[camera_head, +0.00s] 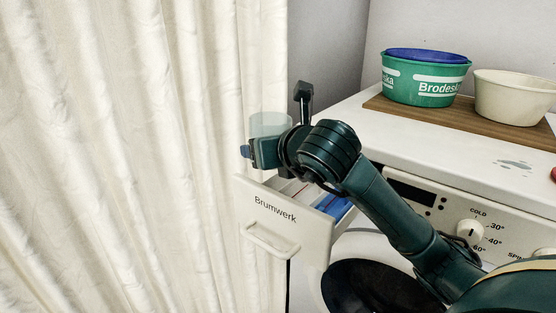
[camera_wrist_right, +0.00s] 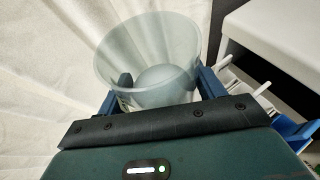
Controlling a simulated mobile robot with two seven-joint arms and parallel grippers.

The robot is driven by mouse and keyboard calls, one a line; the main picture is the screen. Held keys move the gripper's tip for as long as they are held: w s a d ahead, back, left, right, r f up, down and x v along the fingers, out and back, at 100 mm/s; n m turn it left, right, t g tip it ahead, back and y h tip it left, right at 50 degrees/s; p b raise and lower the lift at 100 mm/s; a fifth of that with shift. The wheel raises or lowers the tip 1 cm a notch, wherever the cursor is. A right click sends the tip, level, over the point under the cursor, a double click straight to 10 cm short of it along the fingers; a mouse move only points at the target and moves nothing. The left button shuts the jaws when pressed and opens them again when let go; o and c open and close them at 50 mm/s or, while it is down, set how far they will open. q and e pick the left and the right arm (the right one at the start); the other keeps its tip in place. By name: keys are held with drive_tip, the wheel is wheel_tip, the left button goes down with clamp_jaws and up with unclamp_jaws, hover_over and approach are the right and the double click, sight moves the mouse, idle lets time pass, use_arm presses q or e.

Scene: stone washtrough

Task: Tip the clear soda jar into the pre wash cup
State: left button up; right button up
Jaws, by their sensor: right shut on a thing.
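The clear soda jar (camera_head: 269,123) is a translucent, pale blue-green vessel, held about upright. In the right wrist view the jar (camera_wrist_right: 148,45) sits between the two blue fingers, mouth open. A pale rounded shape shows inside it; I cannot tell whether it is powder or the base. The drawer (camera_head: 275,215) has white compartments and a blue part (camera_head: 333,205). My arm covers much of its inside, and I cannot pick out the pre wash cup. My left gripper is not in view.
A cream curtain (camera_head: 130,150) hangs close to the left of the drawer. On the white washer top (camera_head: 400,125), a wooden board (camera_head: 430,113) bears a green tub (camera_head: 425,90) with a blue inside and a cream bowl (camera_head: 515,95). A small bluish spill (camera_head: 513,163) lies near the front.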

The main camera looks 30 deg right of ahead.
drive_tip(key=shift+a+r+m+y, duration=0.3)
drive_tip(key=shift+m+y, duration=0.2)
drive_tip(key=shift+s+a+r+m+y, duration=0.1)
drive_tip(key=shift+a+r+m+y, duration=0.2)
drive_tip(key=shift+m+y, duration=0.25)
drive_tip(key=shift+g, duration=0.3)
drive_tip(key=shift+a+r+m+y, duration=0.1)
drive_tip(key=shift+a+m+y, duration=0.15)
drive_tip(key=shift+m+y, duration=0.35)
drive_tip(key=shift+a+r+m+y, duration=0.1)
drive_tip(key=shift+m+y, duration=0.35)
drive_tip(key=shift+m, duration=0.3)
